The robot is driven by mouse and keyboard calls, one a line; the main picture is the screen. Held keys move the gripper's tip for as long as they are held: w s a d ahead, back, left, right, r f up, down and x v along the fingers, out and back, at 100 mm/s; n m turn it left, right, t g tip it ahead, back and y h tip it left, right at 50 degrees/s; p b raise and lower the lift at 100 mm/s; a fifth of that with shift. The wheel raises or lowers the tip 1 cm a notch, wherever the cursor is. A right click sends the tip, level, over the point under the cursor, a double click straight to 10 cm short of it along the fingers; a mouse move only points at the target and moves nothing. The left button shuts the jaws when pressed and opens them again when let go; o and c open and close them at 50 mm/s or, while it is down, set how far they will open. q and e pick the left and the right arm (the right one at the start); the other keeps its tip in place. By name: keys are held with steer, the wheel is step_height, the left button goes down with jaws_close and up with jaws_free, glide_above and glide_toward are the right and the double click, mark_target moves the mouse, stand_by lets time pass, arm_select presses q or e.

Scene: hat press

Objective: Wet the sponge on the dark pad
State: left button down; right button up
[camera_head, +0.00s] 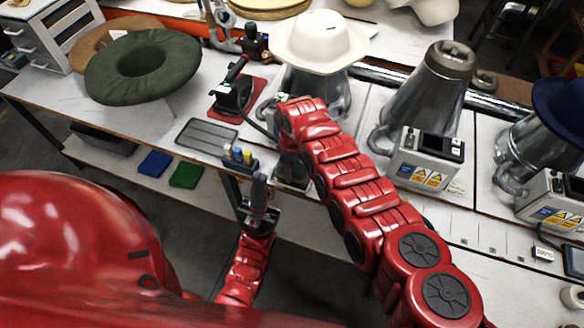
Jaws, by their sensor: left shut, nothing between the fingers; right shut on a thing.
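The dark pad (207,135) is a flat dark-grey rectangle on the white bench, left of the caddy. I cannot make out a sponge on the bench; the part behind my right arm is hidden. My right arm reaches across the bench front to the first press, and its wrist covers its own fingers and whatever is between them. My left gripper (259,186) is shut and empty, pointing up in front of the bench edge, below and right of the dark pad.
Presses (428,90) line the right side. The left press bears a white hat (318,42). A green hat (143,67) lies left.

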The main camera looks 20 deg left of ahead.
steer(key=shift+r+p, duration=0.9)
steer(key=shift+p, duration=0.05)
step_height(320, 180, up, 5)
steer(key=p, duration=0.4)
steer(key=shift+r, duration=0.1)
steer(key=shift+s, duration=0.1)
